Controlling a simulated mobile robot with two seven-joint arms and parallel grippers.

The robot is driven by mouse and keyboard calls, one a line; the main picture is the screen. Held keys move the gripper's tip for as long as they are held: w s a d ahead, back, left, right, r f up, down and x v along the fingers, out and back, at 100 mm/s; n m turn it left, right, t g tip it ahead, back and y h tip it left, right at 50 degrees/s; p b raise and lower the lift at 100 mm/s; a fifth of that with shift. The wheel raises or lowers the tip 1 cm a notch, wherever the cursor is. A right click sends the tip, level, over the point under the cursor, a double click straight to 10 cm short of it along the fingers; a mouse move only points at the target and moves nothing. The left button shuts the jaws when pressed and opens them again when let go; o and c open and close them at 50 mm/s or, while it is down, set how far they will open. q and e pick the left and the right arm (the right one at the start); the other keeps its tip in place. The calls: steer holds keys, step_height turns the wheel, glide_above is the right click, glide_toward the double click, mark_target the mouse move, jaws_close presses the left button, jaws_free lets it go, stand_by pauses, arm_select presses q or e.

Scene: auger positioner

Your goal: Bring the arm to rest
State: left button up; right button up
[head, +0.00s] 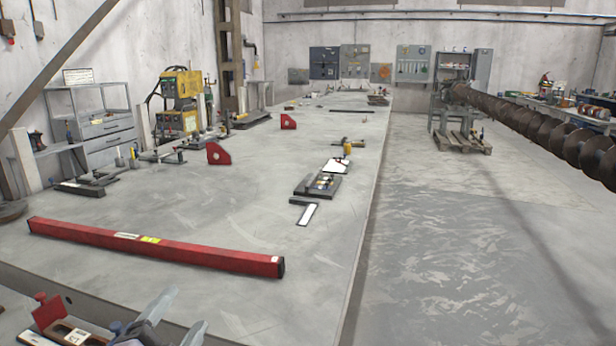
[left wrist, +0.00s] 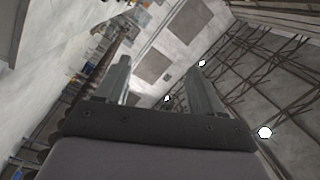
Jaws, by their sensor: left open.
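My left gripper (head: 187,308) shows at the bottom edge of the head view, left of centre. Its two grey fingers stand apart with nothing visible between them. In the left wrist view the two fingers (left wrist: 157,64) are also spread and empty, with the wall and roof trusses behind them. The gripper appears clear of the long red level (head: 150,248) that lies on the big grey table (head: 200,290). Most of my left arm is hidden below the frame. My right gripper is not in view.
A red clamp-like tool (head: 46,310) sits close to the left of the gripper. A steel square (head: 307,213) and a dark tray of small parts (head: 318,185) lie mid-table. Red magnet blocks (head: 217,153) stand further back. A long auger (head: 535,130) runs along the right, over open floor (head: 480,260).

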arm_select(q)
steer(key=s+a+f+n+g+y, duration=0.35)
steer(key=s+f+n+g, duration=0.4)
steer(key=f, duration=0.55)
steer(key=s+f+n+g+h, duration=0.15)
steer(key=s+f+g, duration=0.25)
steer(key=s, duration=0.4)
steer(key=s+f+n+g, duration=0.3)
steer(key=s+f, duration=0.1)
steer(key=s, duration=0.5)
steer(key=w+d+f+t+h+b, duration=0.1)
steer(key=w+d+f+t+b, duration=0.25)
steer(key=f, duration=0.55)
steer(key=w+f+t+h+b, duration=0.1)
steer(key=w+f+t+b, duration=0.2)
steer(key=w+f+b, duration=0.35)
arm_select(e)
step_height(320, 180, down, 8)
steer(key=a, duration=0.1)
arm_select(q)
step_height(320, 180, up, 11)
steer(key=s+a+p, duration=0.1)
steer(key=s+p, duration=0.1)
steer(key=p, duration=1.2)
steer(key=shift+s+a+f+m, duration=0.2)
steer(key=shift+s+m, duration=0.1)
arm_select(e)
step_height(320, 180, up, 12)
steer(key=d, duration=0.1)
